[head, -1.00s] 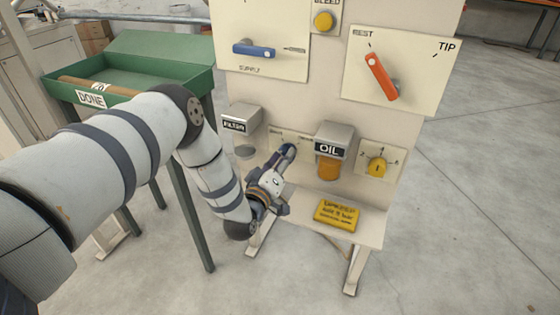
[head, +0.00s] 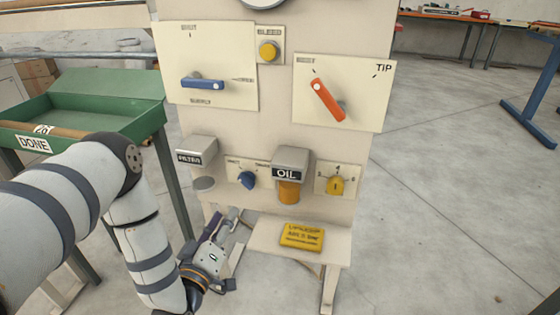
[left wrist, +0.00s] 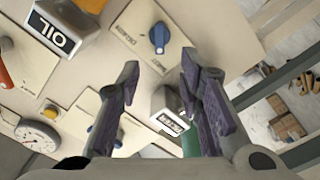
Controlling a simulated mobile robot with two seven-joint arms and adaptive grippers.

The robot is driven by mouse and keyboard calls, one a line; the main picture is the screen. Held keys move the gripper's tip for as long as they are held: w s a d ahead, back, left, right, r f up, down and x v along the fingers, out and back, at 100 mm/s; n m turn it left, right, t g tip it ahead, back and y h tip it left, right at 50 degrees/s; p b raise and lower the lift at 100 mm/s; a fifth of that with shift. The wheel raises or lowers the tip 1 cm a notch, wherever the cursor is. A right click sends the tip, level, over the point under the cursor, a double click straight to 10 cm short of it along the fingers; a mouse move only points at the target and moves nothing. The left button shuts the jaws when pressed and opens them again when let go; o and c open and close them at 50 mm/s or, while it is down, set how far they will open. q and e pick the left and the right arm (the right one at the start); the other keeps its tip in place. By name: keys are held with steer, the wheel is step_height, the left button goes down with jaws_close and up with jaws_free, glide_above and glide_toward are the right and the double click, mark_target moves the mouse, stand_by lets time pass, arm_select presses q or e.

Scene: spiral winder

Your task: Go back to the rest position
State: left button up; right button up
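My left gripper (head: 230,222) is in front of the lower left of the cream panel (head: 280,140), below the blue knob (head: 247,180) and apart from it. In the left wrist view my left gripper (left wrist: 158,85) has its two dark fingers spread with nothing between them. The blue knob (left wrist: 158,37) shows there beyond the fingertips. My right gripper is in neither view.
The panel carries a blue supply lever (head: 203,84), an orange lever (head: 327,100) toward REST, a FILTER box (head: 196,151), an OIL box (head: 290,164) and a yellow knob (head: 336,185). A green DONE tray (head: 120,98) stands left.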

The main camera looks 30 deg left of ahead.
arm_select(q)
steer(key=s+d+f+m+g+h+p, duration=0.35)
steer(key=s+d+g, duration=0.2)
steer(key=s, duration=0.25)
steer(key=s+d+f+m+g+h+p, duration=0.2)
steer(key=s+d+f+m+g+p, duration=0.15)
steer(key=s+d+g, duration=0.35)
steer(key=s+r+m+g+p, duration=0.2)
steer(key=s+g, duration=0.1)
steer(key=s, duration=1)
steer(key=s+a+r+m+g+y+p, duration=0.1)
steer(key=s+r+m+g+p, duration=0.1)
steer(key=s, duration=1)
steer(key=shift+s+a+r+g, duration=0.15)
steer(key=shift+s+r+g, duration=0.25)
steer(key=shift+r+g, duration=0.6)
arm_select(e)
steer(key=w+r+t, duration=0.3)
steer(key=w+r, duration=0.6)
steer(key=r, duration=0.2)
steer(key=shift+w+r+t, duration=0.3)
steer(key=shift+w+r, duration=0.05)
arm_select(q)
steer(key=shift+f, duration=0.2)
